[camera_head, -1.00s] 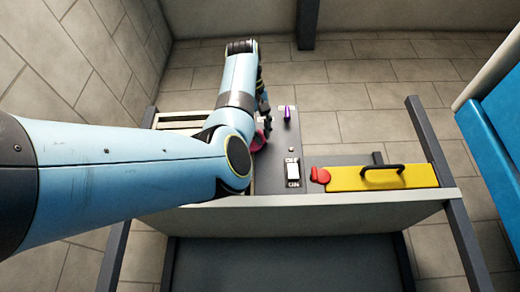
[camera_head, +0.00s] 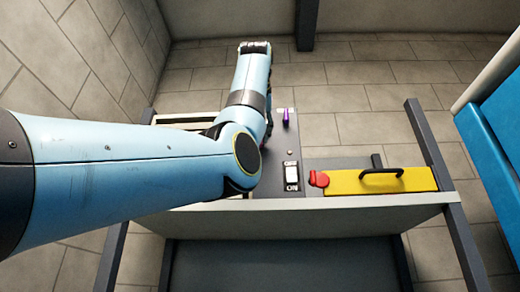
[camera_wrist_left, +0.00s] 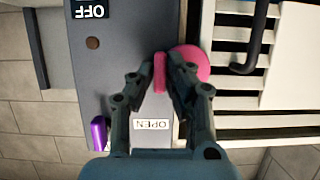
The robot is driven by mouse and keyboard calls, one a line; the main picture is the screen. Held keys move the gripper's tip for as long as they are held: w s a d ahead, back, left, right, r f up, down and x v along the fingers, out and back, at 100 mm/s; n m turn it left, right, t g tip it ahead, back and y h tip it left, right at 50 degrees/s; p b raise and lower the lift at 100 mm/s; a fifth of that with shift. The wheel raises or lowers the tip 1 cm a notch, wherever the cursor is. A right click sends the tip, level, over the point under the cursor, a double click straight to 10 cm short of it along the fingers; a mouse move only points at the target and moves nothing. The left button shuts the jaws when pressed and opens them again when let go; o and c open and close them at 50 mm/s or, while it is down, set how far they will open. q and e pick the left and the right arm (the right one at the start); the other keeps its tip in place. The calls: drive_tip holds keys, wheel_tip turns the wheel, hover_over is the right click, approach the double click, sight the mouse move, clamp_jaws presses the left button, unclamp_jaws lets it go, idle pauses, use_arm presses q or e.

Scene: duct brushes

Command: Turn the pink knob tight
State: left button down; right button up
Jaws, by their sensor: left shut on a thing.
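The pink knob (camera_wrist_left: 160,72) shows in the left wrist view, with a flat upright grip bar and a round pink part at its right, partly behind a finger. My left gripper (camera_wrist_left: 164,74) is shut on the bar, one finger on each side. In the head view my left arm comes in from the left and reaches over the grey panel (camera_head: 276,184). My right gripper is in neither view.
On the panel are a purple lever (camera_head: 286,116), a small brown button (camera_wrist_left: 93,43), an OFF/ON switch (camera_head: 291,174) and an OPEN label (camera_wrist_left: 153,125). To the right lies a yellow plate (camera_head: 345,183) with a black handle and a red knob (camera_head: 318,179). White slats (camera_wrist_left: 238,33) adjoin the panel.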

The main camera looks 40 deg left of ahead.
use_arm(q)
drive_tip(key=shift+f, duration=0.2)
drive_tip(key=c, duration=1.3)
unclamp_jaws()
drive_tip(key=shift+c, duration=0.2)
drive_tip(key=v, duration=0.7)
drive_tip(key=shift+d+r, duration=0.2)
drive_tip(key=shift+r, duration=0.05)
drive_tip(key=shift+s, duration=0.1)
